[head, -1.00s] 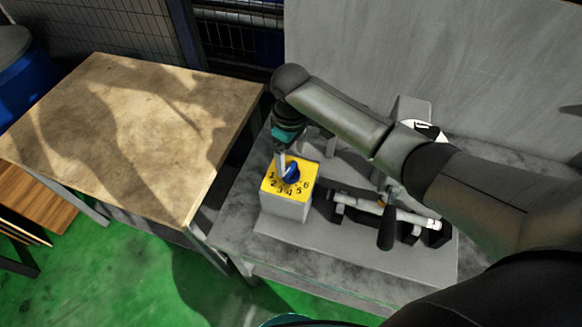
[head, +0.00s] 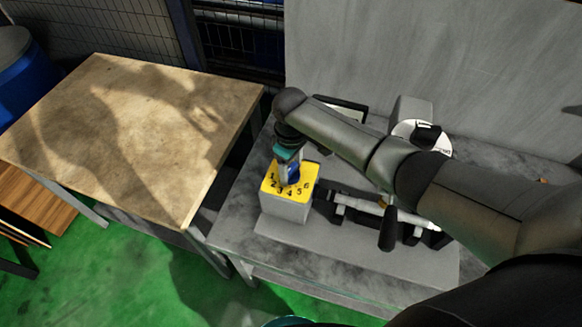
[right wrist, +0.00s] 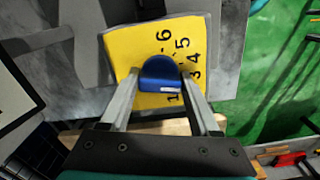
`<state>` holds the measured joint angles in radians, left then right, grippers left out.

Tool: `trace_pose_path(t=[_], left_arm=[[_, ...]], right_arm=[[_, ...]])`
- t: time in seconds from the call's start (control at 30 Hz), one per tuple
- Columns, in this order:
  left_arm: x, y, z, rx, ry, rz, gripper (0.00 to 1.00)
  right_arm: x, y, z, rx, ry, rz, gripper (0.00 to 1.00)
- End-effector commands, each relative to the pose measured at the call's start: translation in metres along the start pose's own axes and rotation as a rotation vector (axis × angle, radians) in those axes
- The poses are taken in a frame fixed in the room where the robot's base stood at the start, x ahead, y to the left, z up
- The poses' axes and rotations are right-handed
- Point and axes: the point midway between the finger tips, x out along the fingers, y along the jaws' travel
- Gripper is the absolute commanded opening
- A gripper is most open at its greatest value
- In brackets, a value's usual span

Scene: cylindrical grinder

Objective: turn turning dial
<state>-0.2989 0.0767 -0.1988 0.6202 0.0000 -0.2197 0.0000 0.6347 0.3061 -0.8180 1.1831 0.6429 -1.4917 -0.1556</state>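The turning dial (head: 293,176) is a blue knob on a yellow numbered plate (head: 271,185), on top of a grey box (head: 285,207). My right gripper (head: 288,175) points down over the dial from behind it and partly covers it. In the right wrist view the blue dial (right wrist: 160,74) lies between the two fingertips of the right gripper (right wrist: 159,80). The fingers are apart, one on each side, with a narrow gap visible beside the dial. Numbers 3 to 6 show on the plate (right wrist: 125,48) there. My left gripper is not in view.
The box stands on a grey machine table (head: 240,225). A white and black machine part with a dark handle (head: 387,230) lies right of it, below my right arm. A wooden-topped table (head: 130,130) stands at left with a bare top. A grey panel rises behind.

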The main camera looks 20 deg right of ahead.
Motion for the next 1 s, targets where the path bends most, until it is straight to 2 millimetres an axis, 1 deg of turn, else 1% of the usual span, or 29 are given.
trace_pose_path(t=[0.03, 0.07, 0.4, 0.47, 0.77, 1.0], left_arm=[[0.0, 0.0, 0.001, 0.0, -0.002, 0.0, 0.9], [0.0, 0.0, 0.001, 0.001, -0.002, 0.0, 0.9], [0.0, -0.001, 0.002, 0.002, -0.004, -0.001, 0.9], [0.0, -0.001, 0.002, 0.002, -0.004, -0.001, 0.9], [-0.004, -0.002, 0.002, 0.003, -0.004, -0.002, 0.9], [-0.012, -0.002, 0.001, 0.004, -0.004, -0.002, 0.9]], right_arm=[[0.0, 0.0, 0.0, 0.0, 0.0, -0.001, 0.54], [0.0, 0.0, 0.0, 0.0, 0.0, -0.001, 0.51], [0.0, 0.0, 0.0, 0.0, 0.0, -0.001, 0.12], [0.0, 0.0, 0.0, 0.0, 0.0, -0.001, 0.07], [-0.001, 0.0, 0.0, -0.049, -0.001, -0.002, 0.07], [-0.002, 0.0, 0.0, -0.193, -0.001, -0.002, 0.07]])
